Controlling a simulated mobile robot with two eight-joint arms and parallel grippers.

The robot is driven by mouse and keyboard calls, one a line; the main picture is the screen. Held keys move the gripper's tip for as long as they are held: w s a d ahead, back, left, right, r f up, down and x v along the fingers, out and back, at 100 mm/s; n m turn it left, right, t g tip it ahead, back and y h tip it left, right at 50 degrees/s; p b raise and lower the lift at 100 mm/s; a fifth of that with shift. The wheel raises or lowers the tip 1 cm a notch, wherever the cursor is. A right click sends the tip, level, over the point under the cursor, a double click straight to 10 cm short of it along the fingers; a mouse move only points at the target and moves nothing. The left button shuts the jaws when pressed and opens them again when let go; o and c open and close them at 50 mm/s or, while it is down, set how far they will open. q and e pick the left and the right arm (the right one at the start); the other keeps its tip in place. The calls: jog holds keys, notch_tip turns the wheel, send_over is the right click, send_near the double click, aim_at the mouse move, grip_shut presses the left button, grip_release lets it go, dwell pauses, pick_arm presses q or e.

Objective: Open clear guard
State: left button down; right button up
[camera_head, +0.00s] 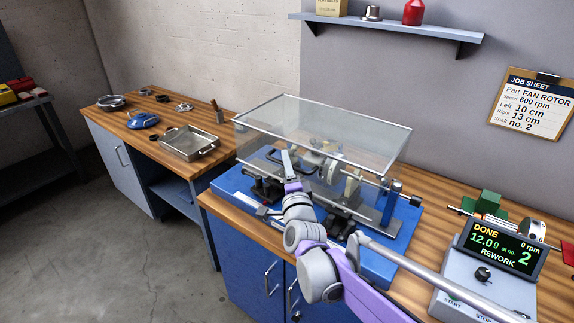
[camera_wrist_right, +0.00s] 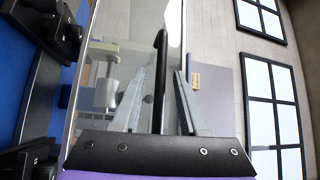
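The clear guard (camera_head: 370,127) is a see-through box with a thin frame, sitting down over the balancing machine on its blue base (camera_head: 405,235). My right gripper (camera_head: 288,165) is at the front face of the guard. In the right wrist view a black bar-like handle (camera_wrist_right: 160,75) stands between the two grey fingers of my right gripper (camera_wrist_right: 160,98). The fingers are apart, with a visible gap between the handle and the right-hand finger. The handle's contact with the left-hand finger is unclear. My left gripper is not in view.
A control box (camera_head: 480,280) with a lit display reading DONE and REWORK stands at the right. A metal tray (camera_head: 189,142) and small parts lie on the left bench. A wall shelf (camera_head: 390,27) hangs behind the guard. A job sheet (camera_head: 530,103) hangs at the right.

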grip_shut()
dwell(1.2)
